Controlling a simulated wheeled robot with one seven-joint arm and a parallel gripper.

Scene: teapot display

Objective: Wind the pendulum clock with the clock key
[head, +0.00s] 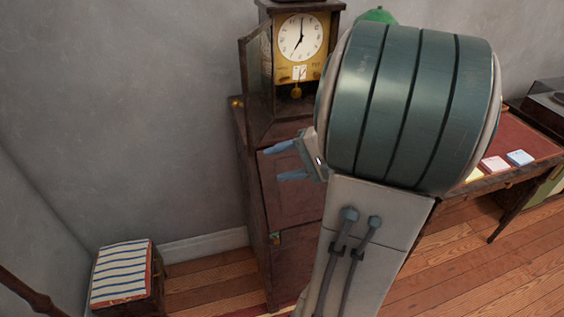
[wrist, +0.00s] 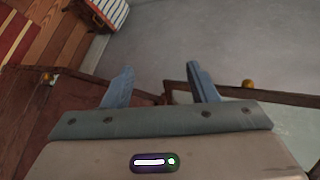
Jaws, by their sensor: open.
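The pendulum clock (head: 303,75) stands upright on a dark wooden cabinet in the head view, with a white dial, a yellow lower panel and a brass pendulum bob. Its glazed door (head: 257,88) is swung open to the left. My gripper (head: 279,161) is open, below the clock and in front of the cabinet. Its two blue fingers point left, apart from the clock. In the wrist view my gripper (wrist: 160,82) has nothing between its fingers. I cannot make out the clock key in either view. My arm hides much of the area right of the clock.
The dark cabinet (head: 253,190) is beside my gripper. A striped stool (head: 122,272) stands at lower left. A desk (head: 535,145) with coloured paper pads is at right, and a green object (head: 377,15) shows behind my arm. The grey wall side is clear.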

